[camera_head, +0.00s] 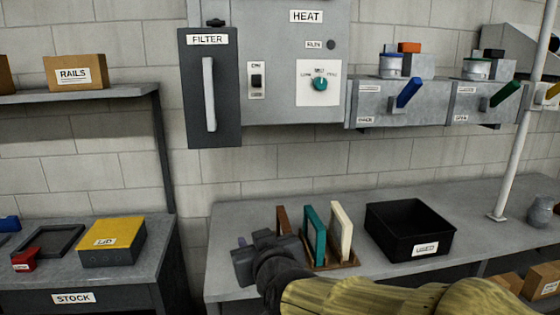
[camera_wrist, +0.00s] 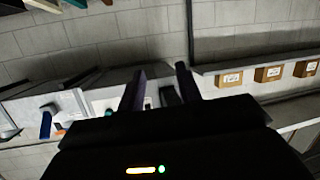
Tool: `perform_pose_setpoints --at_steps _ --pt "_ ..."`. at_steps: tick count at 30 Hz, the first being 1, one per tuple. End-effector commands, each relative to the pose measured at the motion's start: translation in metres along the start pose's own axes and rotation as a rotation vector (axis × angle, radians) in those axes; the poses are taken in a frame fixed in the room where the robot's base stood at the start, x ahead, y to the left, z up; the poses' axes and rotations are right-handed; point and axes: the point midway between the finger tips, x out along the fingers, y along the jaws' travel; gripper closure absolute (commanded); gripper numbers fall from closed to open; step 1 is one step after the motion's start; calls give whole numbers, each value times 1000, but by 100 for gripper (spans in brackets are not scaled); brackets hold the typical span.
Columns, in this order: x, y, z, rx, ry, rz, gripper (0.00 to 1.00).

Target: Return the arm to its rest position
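My arm, in a yellow-olive sleeve, reaches in from the lower right of the head view. My dark gripper (camera_head: 262,252) is over the front of the grey workbench (camera_head: 470,205), in front of the slotted wooden rack (camera_head: 345,265). In the wrist view my gripper (camera_wrist: 161,72) shows two dark fingers standing apart, with no held object visible between them. The wall and the cabinet area show behind the fingers.
The rack holds brown, teal (camera_head: 315,235) and cream (camera_head: 341,230) panels close to my gripper. A black USED bin (camera_head: 410,228) stands to their right. The grey HEAT cabinet (camera_head: 280,60) hangs above, with its dark FILTER door (camera_head: 209,90). A STOCK bench (camera_head: 150,275) stands left.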

Motion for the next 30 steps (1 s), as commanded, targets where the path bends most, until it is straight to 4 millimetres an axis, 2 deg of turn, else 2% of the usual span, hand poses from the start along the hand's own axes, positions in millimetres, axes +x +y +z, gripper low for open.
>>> perform_pose_setpoints --at_steps 1,4,7,12,15,18,20,30 --pt "5 16 30 16 -96 9 65" --pt "5 41 86 59 -280 19 65" --pt "-6 66 142 114 -468 44 65" --pt "-49 103 229 233 -791 117 65" --pt "-78 116 265 295 -948 162 65" --pt "-98 123 284 334 -1041 191 65" --pt "-104 124 289 343 -1066 199 65" --pt "-104 124 290 344 -1069 199 65"
